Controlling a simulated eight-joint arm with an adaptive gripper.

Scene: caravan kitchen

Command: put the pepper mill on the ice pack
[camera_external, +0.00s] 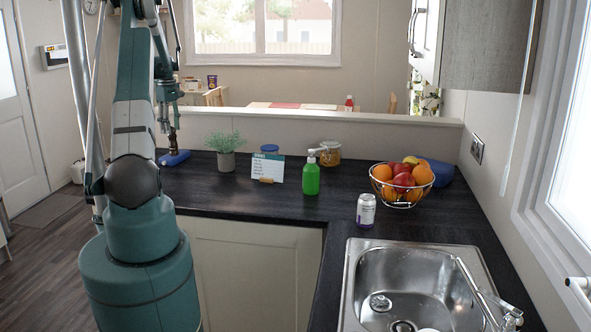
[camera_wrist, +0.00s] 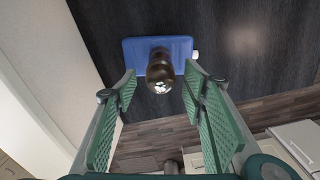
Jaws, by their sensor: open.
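The blue ice pack (camera_external: 180,158) lies flat on the dark counter's left end; it also shows in the wrist view (camera_wrist: 181,48). The dark brown pepper mill (camera_external: 172,140) stands upright on it. In the wrist view the mill (camera_wrist: 159,72) is seen from above, with blue around its far part; its foot is partly hidden. My gripper (camera_wrist: 160,85) is open, with its green-padded fingers apart on either side of the mill's top. A clear gap shows at both sides. In the external view the gripper (camera_external: 168,100) is just above the mill.
A potted plant (camera_external: 226,161), a card (camera_external: 266,168) and a green bottle (camera_external: 311,178) stand to the right on the counter. Further right are a can (camera_external: 366,210), a fruit bowl (camera_external: 402,196) and the sink (camera_external: 415,285). A low wall (camera_external: 300,128) runs behind.

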